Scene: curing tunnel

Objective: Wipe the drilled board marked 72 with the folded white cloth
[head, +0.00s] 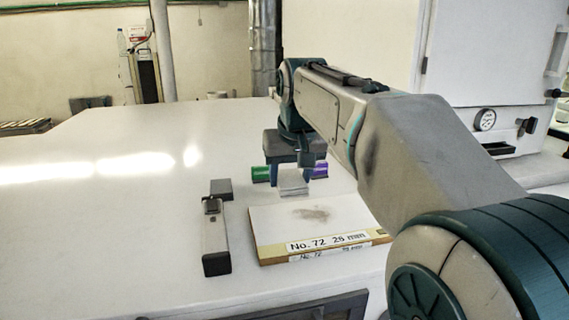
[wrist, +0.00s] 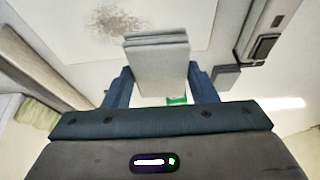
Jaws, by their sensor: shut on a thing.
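The drilled board marked No. 72 (head: 283,220) lies flat on the white table, with a brownish smudge on its top. The smudged board also shows at the top of the wrist view (wrist: 185,17). My gripper (head: 291,172) is shut on the folded white cloth (head: 292,186), which appears just behind the board's far edge in the head view. In the wrist view the cloth (wrist: 157,62) sticks out as a layered pad between the fingers of my gripper (wrist: 160,82). I cannot tell whether the cloth touches anything below it. Any holes in the board cannot be made out.
A long grey metal fixture with a dark block (head: 215,240) lies left of the board. A green item (head: 261,173) and a purple item (head: 319,168) are behind my gripper. The table's left side is clear. A white cabinet with a gauge (head: 485,120) stands back right.

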